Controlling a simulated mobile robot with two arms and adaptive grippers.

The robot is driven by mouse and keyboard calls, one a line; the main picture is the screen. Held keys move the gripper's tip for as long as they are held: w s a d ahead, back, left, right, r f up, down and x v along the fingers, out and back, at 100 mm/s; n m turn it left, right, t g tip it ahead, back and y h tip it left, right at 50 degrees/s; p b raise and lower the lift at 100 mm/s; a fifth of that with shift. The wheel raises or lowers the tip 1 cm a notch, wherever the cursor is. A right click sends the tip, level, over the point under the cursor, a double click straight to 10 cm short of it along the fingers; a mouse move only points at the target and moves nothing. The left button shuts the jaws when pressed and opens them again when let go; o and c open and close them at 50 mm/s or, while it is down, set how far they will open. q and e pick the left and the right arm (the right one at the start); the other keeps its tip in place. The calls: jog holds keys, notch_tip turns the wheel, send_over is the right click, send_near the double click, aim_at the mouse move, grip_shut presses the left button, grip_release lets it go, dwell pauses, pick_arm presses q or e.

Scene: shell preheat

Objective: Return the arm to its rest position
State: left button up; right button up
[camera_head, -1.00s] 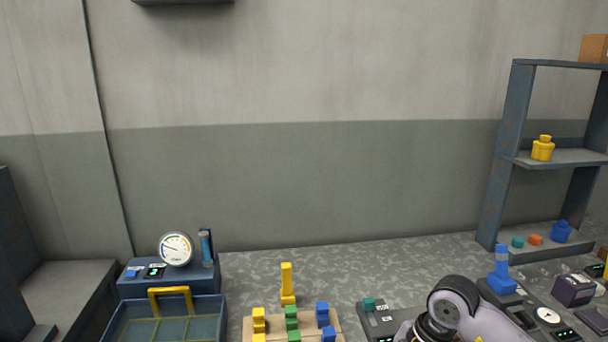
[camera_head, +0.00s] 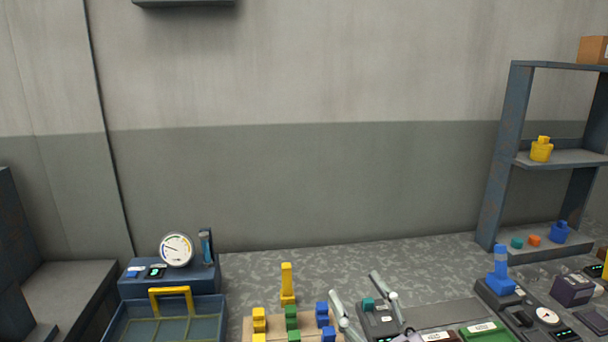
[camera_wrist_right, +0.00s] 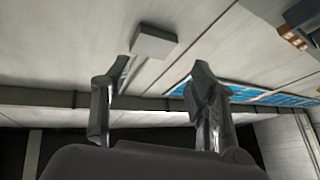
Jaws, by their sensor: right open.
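My right gripper (camera_head: 360,287) shows at the bottom of the head view, its two fingers spread apart and pointing up, with nothing between them. In the right wrist view the fingers (camera_wrist_right: 155,85) are also apart and empty, against the ceiling and upper wall. A small machine with a teal block (camera_head: 368,303) stands close behind the fingers in the picture. My left gripper is in neither view.
A board with yellow, green and blue blocks (camera_head: 291,322) lies left of the gripper. A gauge box (camera_head: 176,249) and a bin with a yellow handle (camera_head: 171,290) stand farther left. A shelf (camera_head: 560,158) and a blue-topped device (camera_head: 501,272) are at right.

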jog(key=s+d+f+m+g+h, duration=0.2)
jog(key=d+f+m+g+h, duration=0.15)
jog(key=d+f+h, duration=0.4)
jog(key=s+d+f+m+g+h, duration=0.2)
jog(key=d+f+m+h, duration=0.3)
jog(key=f, duration=0.5)
jog(key=s+a+f+n+g+y, duration=0.1)
jog(key=s+f+g+y, duration=0.1)
jog(key=s+f+g, duration=1.25)
jog(key=s+f+t, duration=0.1)
jog(key=s+f, duration=0.3)
jog(key=f, duration=0.9)
jog(key=s+f+t, duration=0.1)
jog(key=s+f, duration=0.3)
jog(key=f, duration=1)
jog(key=s+d+f+g, duration=0.1)
jog(key=s+d+f, duration=0.2)
jog(key=s+f, duration=1.2)
jog(key=shift+s+f+n+h, duration=0.3)
jog(key=shift+s+n+h, duration=0.05)
jog(key=shift+s, duration=0.15)
